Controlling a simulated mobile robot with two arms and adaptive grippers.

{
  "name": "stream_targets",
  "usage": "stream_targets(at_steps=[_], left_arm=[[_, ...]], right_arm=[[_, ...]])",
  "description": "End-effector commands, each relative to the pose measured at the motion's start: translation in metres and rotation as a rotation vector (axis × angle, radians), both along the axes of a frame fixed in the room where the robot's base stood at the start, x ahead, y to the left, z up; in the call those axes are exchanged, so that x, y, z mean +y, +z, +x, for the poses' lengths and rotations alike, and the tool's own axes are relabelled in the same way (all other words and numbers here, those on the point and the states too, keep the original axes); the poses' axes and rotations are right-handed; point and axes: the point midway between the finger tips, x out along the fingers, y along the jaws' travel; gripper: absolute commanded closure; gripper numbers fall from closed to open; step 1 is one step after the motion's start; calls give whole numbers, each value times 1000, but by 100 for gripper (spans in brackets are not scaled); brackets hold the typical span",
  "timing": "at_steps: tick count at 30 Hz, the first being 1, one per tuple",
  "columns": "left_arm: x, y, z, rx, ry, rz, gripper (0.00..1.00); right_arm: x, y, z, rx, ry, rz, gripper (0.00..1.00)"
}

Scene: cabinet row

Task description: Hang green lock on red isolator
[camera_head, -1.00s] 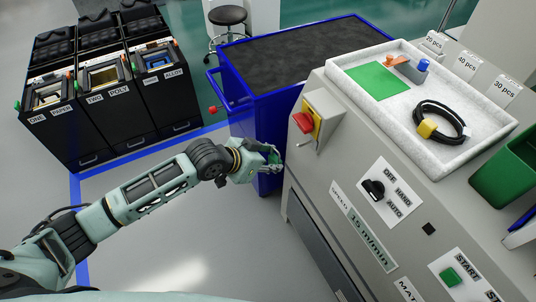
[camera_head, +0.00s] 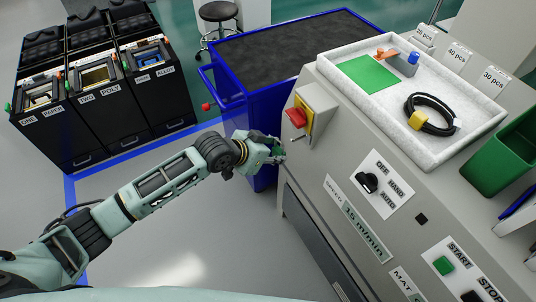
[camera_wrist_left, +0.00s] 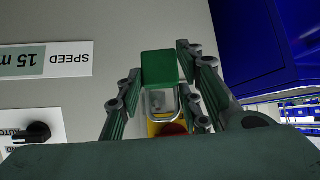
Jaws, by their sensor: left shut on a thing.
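The red isolator (camera_head: 297,116) sits on a yellow plate (camera_head: 306,121) on the upper left of the grey machine front. My left gripper (camera_head: 279,150) is just below and left of it in the head view, apart from it. In the left wrist view my left gripper (camera_wrist_left: 168,90) is shut on the green lock (camera_wrist_left: 160,68), whose metal shackle (camera_wrist_left: 163,106) points toward the yellow plate and red knob behind it. In the head view the lock is mostly hidden by the fingers. My right gripper is not in view.
A white tray (camera_head: 437,156) on the machine top holds a green card (camera_head: 367,75) and a black cable coil (camera_head: 430,114). A blue cart (camera_head: 236,85) stands behind my gripper. A selector switch (camera_head: 369,183) is on the panel.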

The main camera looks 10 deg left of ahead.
Motion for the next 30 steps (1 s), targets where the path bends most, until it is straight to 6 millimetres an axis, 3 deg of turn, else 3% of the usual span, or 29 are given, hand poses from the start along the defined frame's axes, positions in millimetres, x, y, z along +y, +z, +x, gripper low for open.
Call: stream_targets(at_steps=[30], left_arm=[[-50, -4, 36, -1, 0, -1, 85]], right_arm=[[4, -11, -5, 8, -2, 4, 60]])
